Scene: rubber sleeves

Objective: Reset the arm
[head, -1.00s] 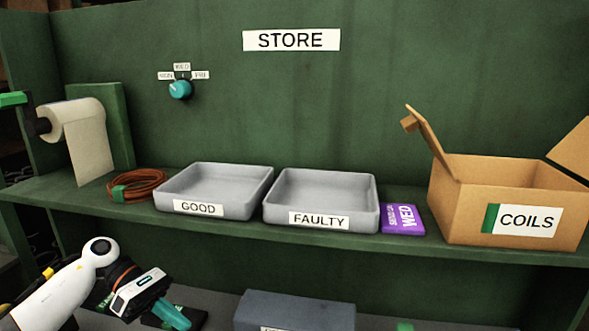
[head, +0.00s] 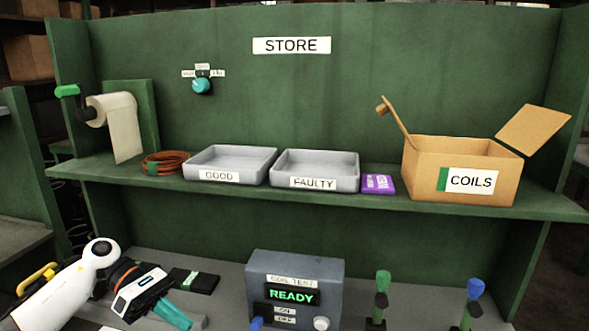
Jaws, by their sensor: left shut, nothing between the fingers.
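My left arm comes in at the lower left, white with a black wrist. My left gripper (head: 174,315) has teal fingers, shut with nothing between them. It hangs over the grey bench, left of the coil test box (head: 255,270), apart from it. The box's display reads READY. My right gripper is not in view.
The green shelf (head: 330,202) holds an orange-brown coil (head: 166,163), the empty GOOD tray (head: 231,162), the empty FAULTY tray (head: 316,171), a purple packet (head: 378,184) and the open COILS box (head: 424,170). Green-topped (head: 383,281) and blue-topped (head: 475,289) posts stand right on the bench.

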